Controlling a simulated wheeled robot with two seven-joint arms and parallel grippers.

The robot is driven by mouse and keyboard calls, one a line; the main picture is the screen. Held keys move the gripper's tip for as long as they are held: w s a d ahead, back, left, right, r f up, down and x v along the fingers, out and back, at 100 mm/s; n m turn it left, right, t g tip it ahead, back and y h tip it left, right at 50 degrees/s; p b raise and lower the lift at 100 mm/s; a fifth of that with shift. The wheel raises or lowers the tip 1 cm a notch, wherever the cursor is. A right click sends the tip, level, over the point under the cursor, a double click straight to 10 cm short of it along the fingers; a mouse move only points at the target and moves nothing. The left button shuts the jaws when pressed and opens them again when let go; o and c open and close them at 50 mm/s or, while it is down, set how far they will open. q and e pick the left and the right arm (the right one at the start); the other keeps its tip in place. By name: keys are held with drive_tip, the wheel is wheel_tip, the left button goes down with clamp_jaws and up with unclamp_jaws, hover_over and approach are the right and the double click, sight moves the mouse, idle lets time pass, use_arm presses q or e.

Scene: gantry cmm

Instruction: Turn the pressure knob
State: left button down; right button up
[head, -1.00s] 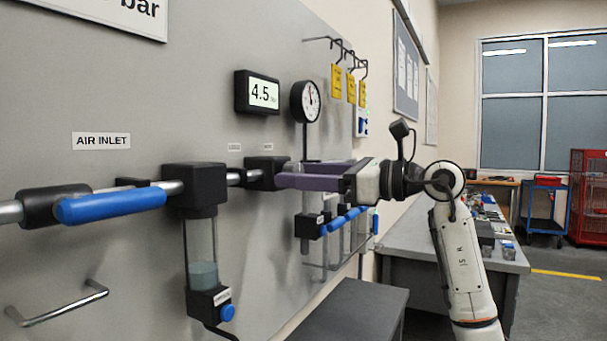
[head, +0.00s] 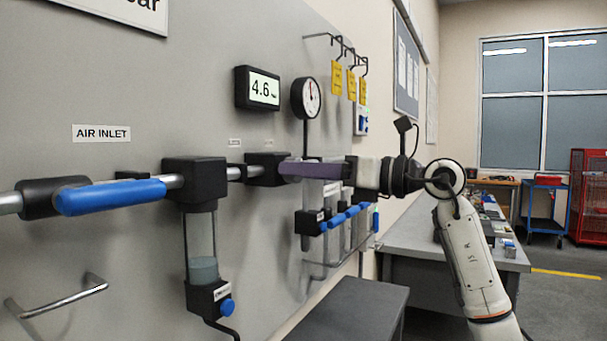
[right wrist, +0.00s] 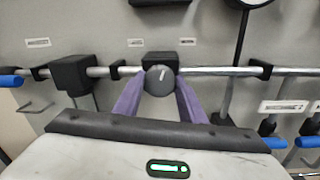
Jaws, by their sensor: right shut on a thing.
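The pressure knob (right wrist: 159,80) is a round dark knob with a white pointer line, on the front of a black regulator block on the pipe. In the right wrist view my right gripper (right wrist: 158,88) has its purple fingers on either side of the knob, shut on it. The pointer leans slightly right of upright. In the head view the right gripper (head: 290,168) reaches the regulator block (head: 263,169) from the right, and its fingers hide the knob. The digital display (head: 257,88) reads 4.6, and a round dial gauge (head: 306,98) is beside it. My left gripper is not in view.
A blue lever handle (head: 110,197) lies along the pipe at the left. A filter bowl (head: 201,247) hangs below the pipe. Several blue-handled valves (head: 345,216) sit below and beyond my right gripper. A metal handle (head: 60,300) sticks out from the panel.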

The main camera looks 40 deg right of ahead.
drive_tip(key=shift+m+b, duration=0.7)
drive_tip(key=shift+m, duration=3.3)
drive_tip(key=o, duration=1.1)
drive_tip(key=shift+c, duration=0.2)
